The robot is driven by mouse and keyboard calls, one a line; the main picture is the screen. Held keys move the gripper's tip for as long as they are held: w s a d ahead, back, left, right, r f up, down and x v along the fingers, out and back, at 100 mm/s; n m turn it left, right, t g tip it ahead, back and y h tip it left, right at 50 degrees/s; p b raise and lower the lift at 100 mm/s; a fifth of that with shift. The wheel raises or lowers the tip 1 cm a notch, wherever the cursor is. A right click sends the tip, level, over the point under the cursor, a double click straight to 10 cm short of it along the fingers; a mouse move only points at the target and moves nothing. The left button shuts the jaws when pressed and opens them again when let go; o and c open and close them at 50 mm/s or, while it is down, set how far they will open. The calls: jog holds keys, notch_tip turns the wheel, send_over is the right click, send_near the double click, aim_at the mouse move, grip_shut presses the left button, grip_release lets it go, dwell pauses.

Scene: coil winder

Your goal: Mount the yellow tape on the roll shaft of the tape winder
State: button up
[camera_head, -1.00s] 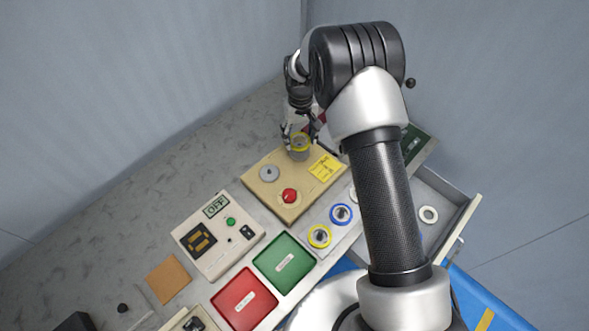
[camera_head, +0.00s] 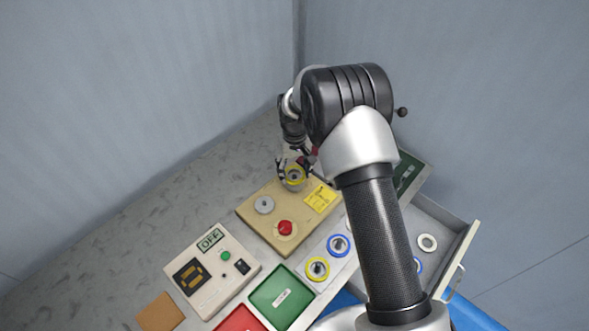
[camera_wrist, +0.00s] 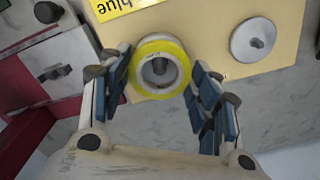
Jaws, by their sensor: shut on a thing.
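A yellow tape (camera_wrist: 181,50), a yellow ring with a pale core, is between my gripper's fingers in the wrist view. My gripper (camera_wrist: 160,88) is shut on it, with blue finger pads on its left and right sides. A grey shaft end (camera_wrist: 158,67) shows inside the ring's hole. How far down the tape sits on it cannot be told. In the head view the tape (camera_head: 294,176) and my gripper (camera_head: 294,166) are at the far corner of the tan winder board (camera_head: 250,221). This board carries a grey disc (camera_head: 264,205) and a red button (camera_head: 285,228).
A yellow label (camera_wrist: 112,5) reading "blue" lies on the board. Blue (camera_head: 339,246) and yellow (camera_head: 317,269) rings stand on a pale holder. An OFF control box (camera_head: 212,272), a green tray (camera_head: 283,298) and an open drawer (camera_head: 460,252) are nearby. The grey surface at left is clear.

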jog(key=shift+f+b, duration=0.7)
jog(key=shift+f, duration=0.45)
jog(key=o, duration=1)
notch_tip(320, 180, up, 12)
